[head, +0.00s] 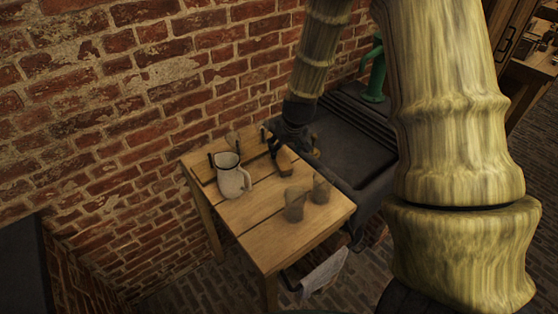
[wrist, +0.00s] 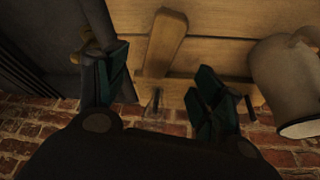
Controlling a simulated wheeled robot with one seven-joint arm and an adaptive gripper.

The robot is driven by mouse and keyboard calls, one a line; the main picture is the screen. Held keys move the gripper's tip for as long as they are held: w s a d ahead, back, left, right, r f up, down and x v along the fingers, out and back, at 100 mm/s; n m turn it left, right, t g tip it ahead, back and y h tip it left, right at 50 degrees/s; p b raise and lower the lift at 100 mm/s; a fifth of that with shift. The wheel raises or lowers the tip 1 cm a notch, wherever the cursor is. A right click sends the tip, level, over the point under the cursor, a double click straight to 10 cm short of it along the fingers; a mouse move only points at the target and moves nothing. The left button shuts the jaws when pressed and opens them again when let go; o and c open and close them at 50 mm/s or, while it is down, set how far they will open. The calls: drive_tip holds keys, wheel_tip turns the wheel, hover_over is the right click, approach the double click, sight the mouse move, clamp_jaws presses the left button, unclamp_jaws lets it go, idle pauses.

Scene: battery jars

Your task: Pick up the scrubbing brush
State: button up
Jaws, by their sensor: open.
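The scrubbing brush (head: 285,163) is a light wooden piece lying on the table near its back right side. In the wrist view the brush (wrist: 164,40) shows as a tapered wooden bar between the lines of my two fingers. My gripper (head: 290,146) is at the brush's far end in the head view, pointing down. In the wrist view my gripper (wrist: 162,72) has its dark green fingers spread apart, one on each side of the brush, with nothing held. Whether the fingers touch the brush or tabletop cannot be told. The brush's bristles are not visible.
A pale jug (head: 231,178) stands left of the brush; it also shows at the right in the wrist view (wrist: 285,75). Two brownish jars (head: 295,204) (head: 321,190) stand in front. A dark sink unit (head: 345,140) adjoins the table (head: 262,215). A brick wall (head: 130,120) rises behind.

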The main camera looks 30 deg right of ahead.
sight(282, 158)
drive_tip(key=shift+f, duration=0.25)
drive_tip(key=x, duration=0.3)
drive_tip(key=shift+w+a+p, duration=0.15)
drive_tip(key=shift+w+p, duration=0.2)
drive_tip(key=shift+f, duration=0.25)
drive_tip(key=shift+s, duration=0.15)
drive_tip(key=shift+d+p+x, duration=0.1)
drive_tip(key=shift+p+x, duration=0.5)
drive_tip(key=shift+x, duration=0.15)
drive_tip(key=shift+d+p+x, duration=0.15)
drive_tip(key=shift+p+x, duration=0.4)
drive_tip(key=shift+x, duration=0.25)
drive_tip(key=shift+w+x, duration=0.2)
drive_tip(key=shift+x, duration=0.9)
drive_tip(key=shift+f, duration=0.2)
drive_tip(key=shift+c, duration=0.4)
